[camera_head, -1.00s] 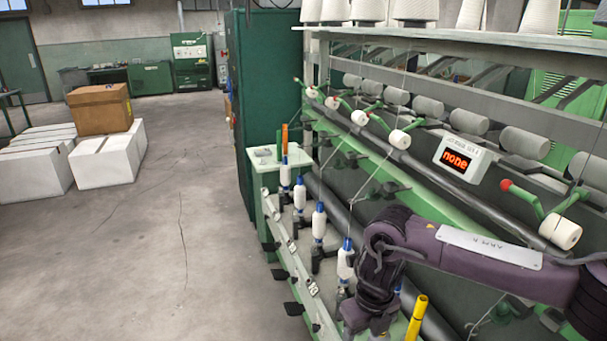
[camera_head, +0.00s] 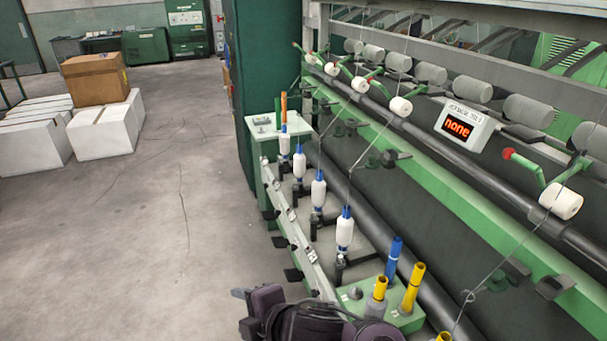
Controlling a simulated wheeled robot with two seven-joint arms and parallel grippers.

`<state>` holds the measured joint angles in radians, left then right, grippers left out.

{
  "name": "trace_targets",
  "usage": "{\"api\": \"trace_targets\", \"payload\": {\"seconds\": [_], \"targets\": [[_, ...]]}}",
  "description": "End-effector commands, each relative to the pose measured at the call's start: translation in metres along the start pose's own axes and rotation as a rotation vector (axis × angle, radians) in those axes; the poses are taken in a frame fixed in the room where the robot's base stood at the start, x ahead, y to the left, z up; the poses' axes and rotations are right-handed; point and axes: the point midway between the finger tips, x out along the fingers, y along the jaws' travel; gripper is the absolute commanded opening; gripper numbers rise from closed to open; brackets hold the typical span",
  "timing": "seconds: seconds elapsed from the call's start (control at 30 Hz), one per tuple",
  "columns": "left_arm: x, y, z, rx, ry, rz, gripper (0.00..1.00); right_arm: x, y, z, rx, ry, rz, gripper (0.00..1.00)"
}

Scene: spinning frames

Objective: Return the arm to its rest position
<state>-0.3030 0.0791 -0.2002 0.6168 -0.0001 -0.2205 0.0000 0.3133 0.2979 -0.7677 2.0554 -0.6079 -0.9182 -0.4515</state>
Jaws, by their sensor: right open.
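My right arm, dark purple, shows at the bottom edge of the head view, in front of the near end of the spinning frame (camera_head: 440,190). Its gripper (camera_head: 241,294) points left, with a grey tip showing beside the machine's front rail, over the floor. The gripper is open, and I see nothing held in it. Most of the arm is cut off by the frame's lower edge. My left gripper is out of view.
White bobbins with blue tops (camera_head: 345,230) stand in a row close by. White boxes and a brown carton (camera_head: 95,80) sit at left; floor between is clear.

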Motion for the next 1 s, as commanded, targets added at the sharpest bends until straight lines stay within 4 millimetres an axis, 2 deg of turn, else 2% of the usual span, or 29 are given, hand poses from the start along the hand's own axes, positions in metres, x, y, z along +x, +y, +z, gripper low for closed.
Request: {"api": "trace_targets", "payload": {"seconds": [0.03,0.17,0.3,0.4,0.6,0.83,0.87,0.9,1.0], "targets": [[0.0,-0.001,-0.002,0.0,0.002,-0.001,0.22,-0.01,-0.004,0.014,0.163,-0.051,0.01,0.53],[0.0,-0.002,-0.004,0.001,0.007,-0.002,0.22,-0.043,-0.024,0.066,0.588,-0.227,0.027,0.53],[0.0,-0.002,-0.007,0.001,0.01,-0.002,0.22,-0.085,-0.068,0.116,0.986,-0.424,0.02,0.53],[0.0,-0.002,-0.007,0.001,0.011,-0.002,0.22,-0.112,-0.1,0.139,1.189,-0.541,0.01,0.53],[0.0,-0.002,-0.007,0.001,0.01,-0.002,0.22,-0.157,-0.152,0.163,1.478,-0.728,-0.005,0.53],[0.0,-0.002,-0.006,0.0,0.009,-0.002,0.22,-0.205,-0.202,0.172,1.725,-0.917,-0.017,0.53],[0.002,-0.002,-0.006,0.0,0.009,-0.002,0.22,-0.203,-0.209,0.175,1.738,-0.928,-0.019,0.53],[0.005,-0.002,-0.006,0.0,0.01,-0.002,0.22,-0.19,-0.217,0.181,1.731,-0.925,-0.024,0.53],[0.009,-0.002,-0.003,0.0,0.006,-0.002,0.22,-0.169,-0.237,0.192,1.728,-0.928,-0.033,0.53]]}}
